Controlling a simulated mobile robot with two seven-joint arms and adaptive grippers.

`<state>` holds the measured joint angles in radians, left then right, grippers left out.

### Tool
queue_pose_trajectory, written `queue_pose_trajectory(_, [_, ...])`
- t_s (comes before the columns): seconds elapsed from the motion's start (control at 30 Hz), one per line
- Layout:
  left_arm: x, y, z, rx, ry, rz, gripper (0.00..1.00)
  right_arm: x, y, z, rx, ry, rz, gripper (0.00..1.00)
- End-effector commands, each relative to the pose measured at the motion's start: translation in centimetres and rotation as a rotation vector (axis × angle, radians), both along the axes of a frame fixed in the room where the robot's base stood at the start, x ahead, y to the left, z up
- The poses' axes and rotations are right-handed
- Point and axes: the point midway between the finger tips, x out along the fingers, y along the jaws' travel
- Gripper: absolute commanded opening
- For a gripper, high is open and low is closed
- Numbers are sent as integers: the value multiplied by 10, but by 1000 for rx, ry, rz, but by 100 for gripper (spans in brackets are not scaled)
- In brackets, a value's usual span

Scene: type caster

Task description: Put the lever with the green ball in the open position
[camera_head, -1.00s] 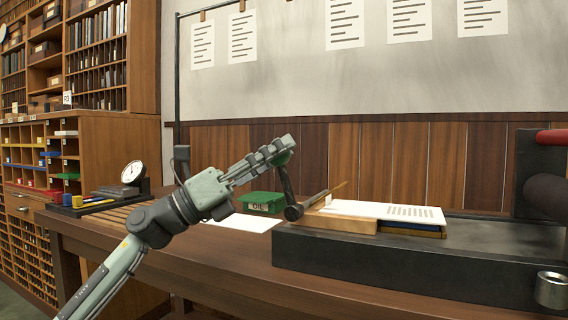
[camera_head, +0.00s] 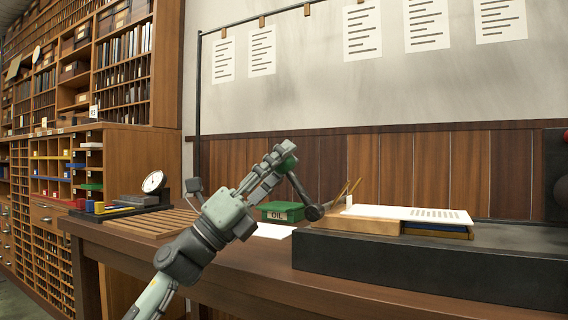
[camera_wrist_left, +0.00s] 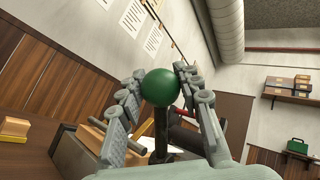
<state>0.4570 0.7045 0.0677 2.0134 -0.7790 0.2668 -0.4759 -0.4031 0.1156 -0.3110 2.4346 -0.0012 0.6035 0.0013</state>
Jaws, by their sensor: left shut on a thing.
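The lever (camera_head: 301,191) is a dark bar that runs from a round pivot (camera_head: 314,213) at the left end of the black press bed up and left to a green ball. The green ball (camera_head: 287,149) is at the tip of my left gripper (camera_head: 283,156). In the left wrist view the green ball (camera_wrist_left: 160,87) sits between the two grey fingers, with the dark lever shaft below it. My left gripper is shut on the ball. The fingers hide part of the ball in the head view. My right gripper is not in view.
A black press bed (camera_head: 420,265) carries a wooden block and a white printed sheet (camera_head: 410,213). A green OIL box (camera_head: 281,212) stands behind the lever. A dial scale (camera_head: 153,182) and slatted wood lie at the table's left. Air above the table is clear.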

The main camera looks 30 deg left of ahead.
Motion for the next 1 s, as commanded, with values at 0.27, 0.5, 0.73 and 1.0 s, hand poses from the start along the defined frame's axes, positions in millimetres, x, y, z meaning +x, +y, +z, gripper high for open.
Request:
queue_pose_trajectory(0.27, [1, 0, -2, -4, 5, -4, 38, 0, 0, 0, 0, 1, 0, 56])
queue_pose_trajectory(0.5, [0, 0, -1, -2, 4, -2, 56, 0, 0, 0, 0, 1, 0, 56])
queue_pose_trajectory(0.73, [-1, 1, -3, -2, 4, -2, 56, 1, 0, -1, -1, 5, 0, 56])
queue_pose_trajectory(1.0, [-23, 21, -32, -5, 8, 0, 56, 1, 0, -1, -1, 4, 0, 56])
